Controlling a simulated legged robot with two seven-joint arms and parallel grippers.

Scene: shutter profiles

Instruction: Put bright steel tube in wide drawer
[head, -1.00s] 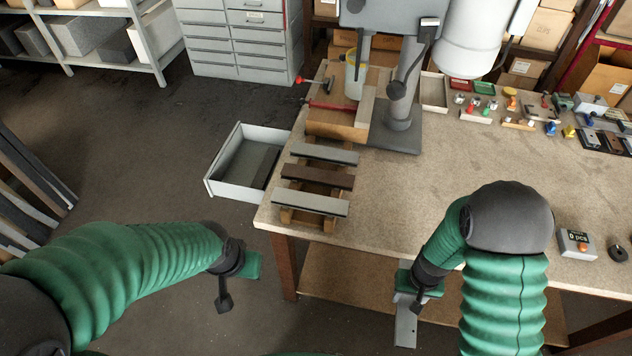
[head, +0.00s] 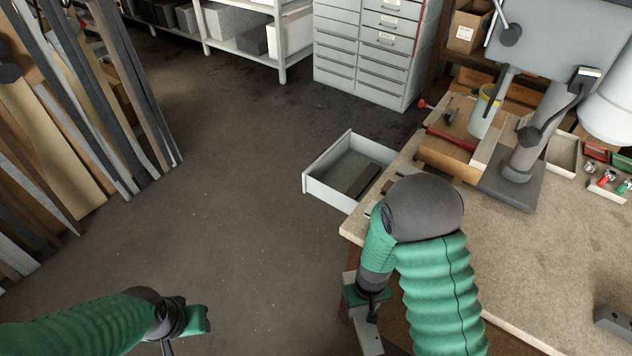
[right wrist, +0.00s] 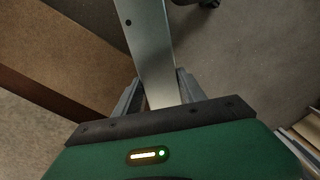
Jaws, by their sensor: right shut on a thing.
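My right gripper (head: 366,302) is shut on the bright steel tube (head: 368,336), low in the head view beside the table's left front corner. In the right wrist view the tube (right wrist: 148,45) runs up from between the fingers (right wrist: 160,92), pale and flat-sided with a small dark hole. The wide drawer (head: 331,195) is a light grey open box left of the table, with a dark piece lying in it. The tube is apart from it, nearer to me. My left gripper (head: 185,325) is at the bottom left, partly cut off, away from the drawer; its jaws do not show clearly.
The table (head: 520,270) with the drill press fills the right side. My right arm hides its left front part. Long profiles (head: 95,110) lean at the left. A grey drawer cabinet (head: 365,50) stands behind the drawer. The floor between is clear.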

